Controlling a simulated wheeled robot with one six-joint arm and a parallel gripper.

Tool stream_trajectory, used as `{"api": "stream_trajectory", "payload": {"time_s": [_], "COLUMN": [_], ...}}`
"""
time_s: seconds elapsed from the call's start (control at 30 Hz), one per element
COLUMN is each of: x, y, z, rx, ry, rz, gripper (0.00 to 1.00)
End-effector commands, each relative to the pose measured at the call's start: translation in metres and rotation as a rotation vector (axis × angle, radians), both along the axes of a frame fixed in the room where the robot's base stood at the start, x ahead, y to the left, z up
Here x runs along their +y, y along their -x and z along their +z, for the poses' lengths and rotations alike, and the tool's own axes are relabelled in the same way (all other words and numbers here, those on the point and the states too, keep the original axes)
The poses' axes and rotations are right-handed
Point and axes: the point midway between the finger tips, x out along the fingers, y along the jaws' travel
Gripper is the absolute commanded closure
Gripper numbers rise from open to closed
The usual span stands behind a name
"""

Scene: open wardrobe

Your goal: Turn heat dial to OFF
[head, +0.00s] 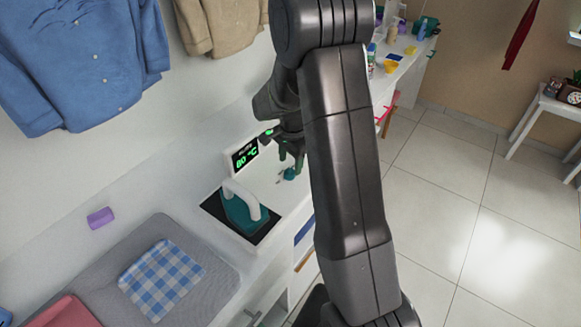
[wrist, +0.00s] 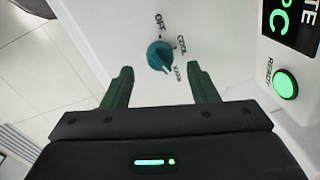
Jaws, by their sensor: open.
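The teal heat dial (wrist: 160,56) sits on a white panel, with OFF, COOL and a third, hard-to-read label printed around it. Its pointer end faces down toward the third label, away from OFF. In the head view the dial (head: 290,174) shows small, just below my gripper (head: 290,158). In the wrist view my gripper (wrist: 163,88) is open, with its two green fingers on either side below the dial. The fingers appear apart from the dial, and nothing is between them.
A teal iron (head: 240,208) with a white handle stands on a black pad nearby. A checkered cloth (head: 160,278) lies on the grey ironing surface (head: 210,285). Jackets hang above.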

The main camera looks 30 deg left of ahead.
Motion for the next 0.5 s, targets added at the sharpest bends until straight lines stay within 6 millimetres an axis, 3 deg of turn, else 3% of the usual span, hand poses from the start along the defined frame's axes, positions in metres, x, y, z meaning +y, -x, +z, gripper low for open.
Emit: {"api": "stream_trajectory", "payload": {"time_s": [0.2,0.5], "x": [0.001,0.002], "y": [0.0,-0.001], "z": [-0.028,-0.038], "rx": [0.002,0.0], "ry": [0.002,-0.001], "rz": [0.0,0.0], "gripper": [0.47,0.47]}}
